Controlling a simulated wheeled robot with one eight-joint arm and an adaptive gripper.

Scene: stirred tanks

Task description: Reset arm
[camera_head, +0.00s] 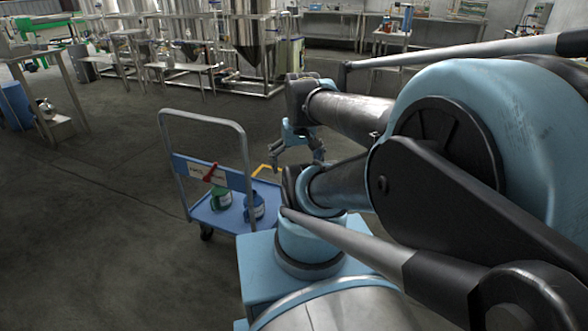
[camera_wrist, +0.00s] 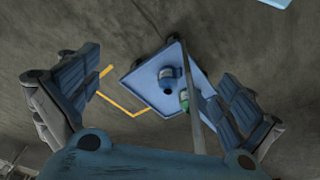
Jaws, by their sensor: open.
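My gripper (camera_head: 297,152) is open and empty, with its fingers pointing down. In the wrist view its two fingers (camera_wrist: 157,98) stand wide apart at left and right. The arm is folded close above my base at the right of the head view. Beyond the gripper, well below it, is a blue cart (camera_head: 208,213), whose deck also shows in the wrist view (camera_wrist: 140,85). A green container (camera_head: 220,199) and a blue container (camera_head: 256,207) stand on the deck. They also show in the wrist view, green (camera_wrist: 184,100) and blue (camera_wrist: 168,76).
Yellow floor marking (camera_head: 268,170) lies beside the cart. Steel tanks (camera_head: 250,40) and tables (camera_head: 180,65) stand at the back. The dark floor (camera_head: 90,230) on the left is clear.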

